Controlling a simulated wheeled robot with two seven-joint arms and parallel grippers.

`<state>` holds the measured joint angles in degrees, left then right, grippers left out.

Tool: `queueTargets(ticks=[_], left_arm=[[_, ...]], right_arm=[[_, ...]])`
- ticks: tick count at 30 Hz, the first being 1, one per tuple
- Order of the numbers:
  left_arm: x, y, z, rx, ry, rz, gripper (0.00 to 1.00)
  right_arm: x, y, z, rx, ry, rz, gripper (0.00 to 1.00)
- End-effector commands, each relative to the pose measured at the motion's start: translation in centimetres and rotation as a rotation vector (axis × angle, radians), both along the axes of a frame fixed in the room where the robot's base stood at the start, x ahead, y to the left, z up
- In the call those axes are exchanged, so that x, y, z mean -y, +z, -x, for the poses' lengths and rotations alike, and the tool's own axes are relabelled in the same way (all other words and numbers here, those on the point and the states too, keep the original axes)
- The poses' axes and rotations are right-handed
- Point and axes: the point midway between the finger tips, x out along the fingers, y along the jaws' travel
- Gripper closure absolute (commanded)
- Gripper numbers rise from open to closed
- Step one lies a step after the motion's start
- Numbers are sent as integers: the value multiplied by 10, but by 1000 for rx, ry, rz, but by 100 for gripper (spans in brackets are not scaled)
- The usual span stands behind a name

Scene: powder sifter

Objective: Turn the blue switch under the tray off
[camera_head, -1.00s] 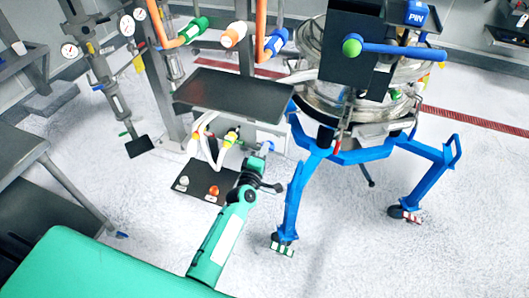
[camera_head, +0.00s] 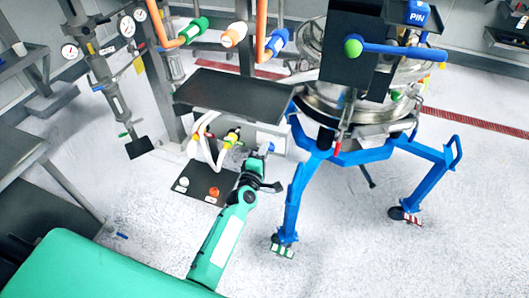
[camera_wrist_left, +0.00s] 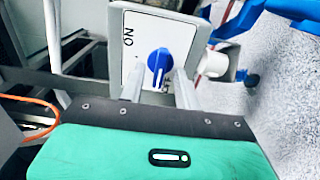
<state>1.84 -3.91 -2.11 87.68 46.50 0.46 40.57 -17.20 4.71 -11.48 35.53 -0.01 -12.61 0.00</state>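The blue switch (camera_wrist_left: 158,62) is a round knob on a pale panel (camera_wrist_left: 130,45) marked "ON", in the left wrist view. Its white line points down toward the gripper, away from the "ON" lettering. My left gripper (camera_wrist_left: 160,82) is open, with one finger on each side of the knob; I cannot tell whether they touch it. In the head view my left gripper (camera_head: 262,172) reaches below the dark tray (camera_head: 235,95), by the panel. My right gripper is out of view.
White hoses (camera_head: 211,150) and a dark plate with white and orange buttons (camera_head: 205,180) are left of the gripper. The sifter's blue legs (camera_head: 292,200) stand close on the right. A white fitting (camera_wrist_left: 215,63) is right of the knob. Open floor lies in front.

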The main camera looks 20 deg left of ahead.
Motion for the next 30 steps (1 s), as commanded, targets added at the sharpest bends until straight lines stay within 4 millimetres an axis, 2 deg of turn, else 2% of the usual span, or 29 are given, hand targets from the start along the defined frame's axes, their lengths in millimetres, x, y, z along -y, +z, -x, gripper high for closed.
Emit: queueTargets(ticks=[7,11,30], left_arm=[[0,0,1,0,-1,-1,67],[0,-1,9,-1,-1,0,67],[-4,-2,118,-1,0,-1,67]], right_arm=[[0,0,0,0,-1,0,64],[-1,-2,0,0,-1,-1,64],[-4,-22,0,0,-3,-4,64]])
